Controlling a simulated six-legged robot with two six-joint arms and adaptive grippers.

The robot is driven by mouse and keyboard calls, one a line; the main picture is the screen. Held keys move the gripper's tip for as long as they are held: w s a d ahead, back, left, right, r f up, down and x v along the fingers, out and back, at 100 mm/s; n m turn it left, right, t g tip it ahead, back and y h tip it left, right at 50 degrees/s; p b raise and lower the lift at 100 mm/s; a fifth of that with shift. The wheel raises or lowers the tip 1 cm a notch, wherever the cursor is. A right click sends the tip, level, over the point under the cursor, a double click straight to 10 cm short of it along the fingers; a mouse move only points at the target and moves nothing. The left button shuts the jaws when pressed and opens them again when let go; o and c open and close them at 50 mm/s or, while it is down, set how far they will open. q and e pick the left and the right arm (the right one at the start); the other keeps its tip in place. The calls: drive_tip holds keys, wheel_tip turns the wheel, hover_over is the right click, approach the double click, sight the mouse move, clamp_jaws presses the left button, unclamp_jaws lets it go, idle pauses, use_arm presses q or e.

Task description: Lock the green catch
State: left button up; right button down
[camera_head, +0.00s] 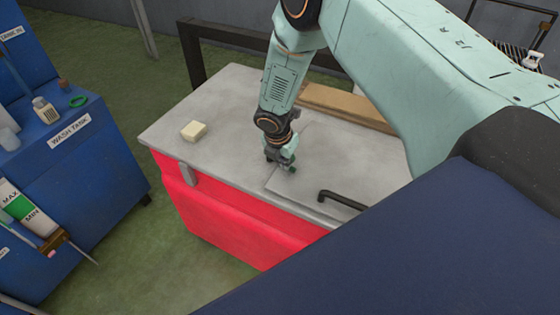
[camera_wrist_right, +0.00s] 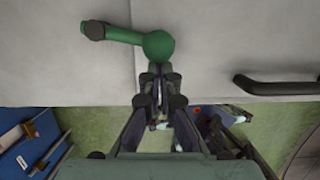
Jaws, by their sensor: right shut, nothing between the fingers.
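The green catch (camera_wrist_right: 157,45) shows in the right wrist view as a round green hub on the right-hand grey panel. Its arm (camera_wrist_right: 118,36) reaches left across the seam and ends in a dark knob (camera_wrist_right: 93,30) over the left-hand panel. In the head view only a bit of green (camera_head: 291,163) shows beside my right gripper (camera_head: 279,157), which hides most of the catch. In the wrist view my right gripper (camera_wrist_right: 158,74) is shut and empty, its fingertips at the lower edge of the hub. I cannot tell whether they touch it. My left gripper is not in view.
The grey top (camera_head: 228,105) sits on a red cabinet (camera_head: 225,218). A cream block (camera_head: 194,131) lies at its left. A black handle (camera_head: 340,198) stands right of the catch. A wooden bar (camera_head: 350,106) lies behind. The blue wash tank (camera_head: 70,165) stands left.

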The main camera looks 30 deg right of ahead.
drive_tip(key=shift+s+d+n, duration=0.1)
drive_tip(key=shift+d+n, duration=0.3)
drive_tip(key=shift+d+r+n, duration=0.1)
drive_tip(key=shift+d+n, duration=0.2)
drive_tip(key=shift+n, duration=0.3)
drive_tip(key=shift+d+p, duration=0.15)
drive_tip(key=shift+p, duration=0.2)
drive_tip(key=shift+d, duration=0.35)
drive_tip(key=shift+a, duration=0.1)
